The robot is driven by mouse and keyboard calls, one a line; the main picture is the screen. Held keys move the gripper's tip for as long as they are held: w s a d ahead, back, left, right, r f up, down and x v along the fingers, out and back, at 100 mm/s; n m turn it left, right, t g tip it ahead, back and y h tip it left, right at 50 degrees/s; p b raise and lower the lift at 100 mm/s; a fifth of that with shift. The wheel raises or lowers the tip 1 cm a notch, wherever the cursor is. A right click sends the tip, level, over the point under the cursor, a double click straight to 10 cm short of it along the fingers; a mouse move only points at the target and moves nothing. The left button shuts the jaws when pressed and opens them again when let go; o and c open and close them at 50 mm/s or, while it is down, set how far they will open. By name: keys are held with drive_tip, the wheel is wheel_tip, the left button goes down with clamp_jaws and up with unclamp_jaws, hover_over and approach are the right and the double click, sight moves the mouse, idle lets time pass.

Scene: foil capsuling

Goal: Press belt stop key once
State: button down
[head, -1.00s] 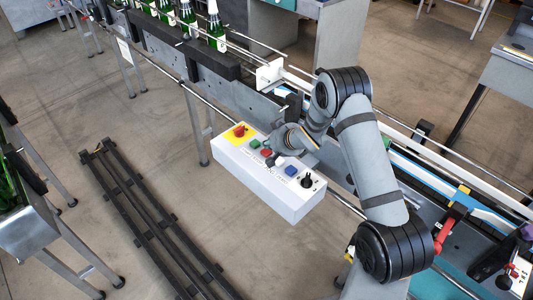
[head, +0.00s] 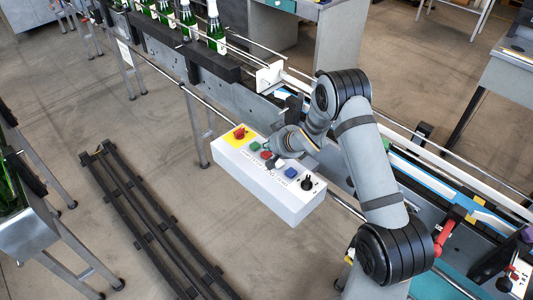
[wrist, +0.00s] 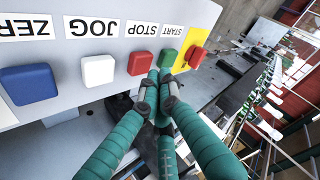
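The red STOP key (wrist: 141,62) sits on a white control box (head: 262,190), between the green START key (wrist: 170,58) and the white JOG key (wrist: 99,70). The STOP key also shows in the head view (head: 265,154), close to my fingers. My gripper (wrist: 159,88) has its teal fingers together, with nothing visible between them. In the wrist view the fingertips appear just below the STOP and START keys. I cannot tell whether they touch a key. In the head view my gripper (head: 271,148) is small and partly hidden by my wrist.
A blue key (wrist: 28,84) and a black knob (head: 307,183) are on the same box. A red emergency button on a yellow plate (head: 239,133) is at its left end. Green bottles (head: 187,20) stand on the conveyor behind.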

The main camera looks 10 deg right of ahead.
sight(268, 155)
drive_tip(key=shift+f, duration=0.15)
drive_tip(key=shift+f+b, duration=0.3)
drive_tip(key=shift+b, duration=0.25)
drive_tip(key=shift+f+b, duration=0.55)
drive_tip(key=shift+b, duration=0.05)
idle(0.6)
drive_tip(key=shift+r, duration=0.1)
drive_tip(key=shift+r+p, duration=0.7)
drive_tip(key=shift+r, duration=0.15)
drive_tip(key=shift+r, duration=0.1)
drive_tip(key=shift+r+p, duration=1.85)
drive_tip(key=shift+r, duration=0.6)
